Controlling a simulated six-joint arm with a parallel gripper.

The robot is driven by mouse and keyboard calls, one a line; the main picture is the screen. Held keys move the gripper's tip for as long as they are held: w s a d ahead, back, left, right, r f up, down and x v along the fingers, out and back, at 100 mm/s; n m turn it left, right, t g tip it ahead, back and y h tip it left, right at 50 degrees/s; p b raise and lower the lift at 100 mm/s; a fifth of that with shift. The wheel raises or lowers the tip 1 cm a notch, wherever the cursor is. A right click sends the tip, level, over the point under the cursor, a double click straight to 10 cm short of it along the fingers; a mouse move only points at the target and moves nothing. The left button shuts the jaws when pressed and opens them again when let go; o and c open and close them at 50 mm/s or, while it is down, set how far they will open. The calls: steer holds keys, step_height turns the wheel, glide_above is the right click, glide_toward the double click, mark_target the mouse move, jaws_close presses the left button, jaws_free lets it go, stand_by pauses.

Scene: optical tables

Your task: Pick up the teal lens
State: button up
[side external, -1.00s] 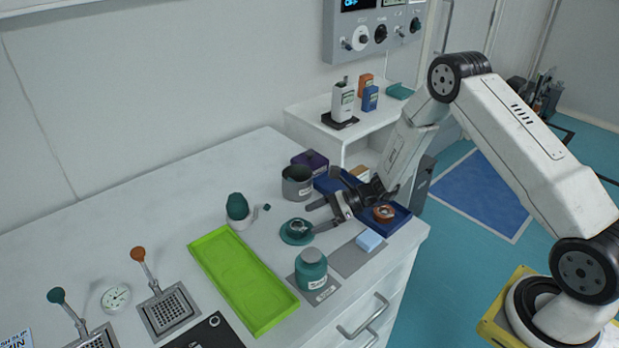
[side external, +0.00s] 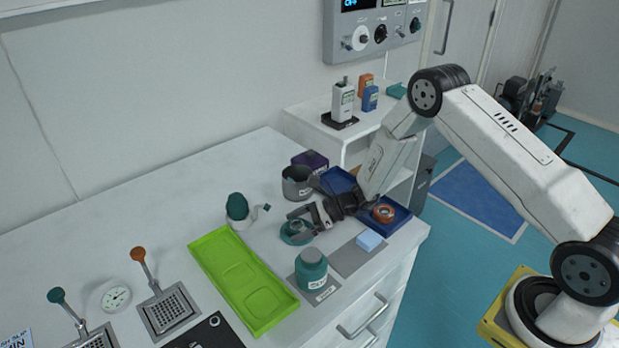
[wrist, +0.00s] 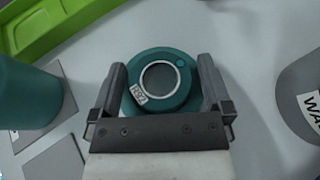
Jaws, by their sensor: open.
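The teal lens (side external: 296,232) is a low round teal piece with a grey-rimmed centre, lying on the white table. In the wrist view the teal lens (wrist: 161,80) carries a small white label and sits between the two fingers. My gripper (side external: 304,222) is open, with its fingertips down at the lens. In the wrist view my gripper (wrist: 160,82) has one finger on each side of the lens.
A teal jar (side external: 312,270) stands in front on a grey mat. A green tray (side external: 243,282) lies to the left. A grey labelled cup (side external: 297,183) stands behind the gripper.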

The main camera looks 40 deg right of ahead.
steer(key=shift+c, duration=0.2)
steer(key=c, duration=1.1)
steer(key=shift+o, duration=0.2)
steer(key=shift+r, duration=0.25)
steer(key=shift+r, duration=0.85)
steer(key=s+d+r, duration=0.1)
steer(key=s+r, duration=1)
steer(key=s, duration=0.3)
steer(key=shift+d, duration=0.25)
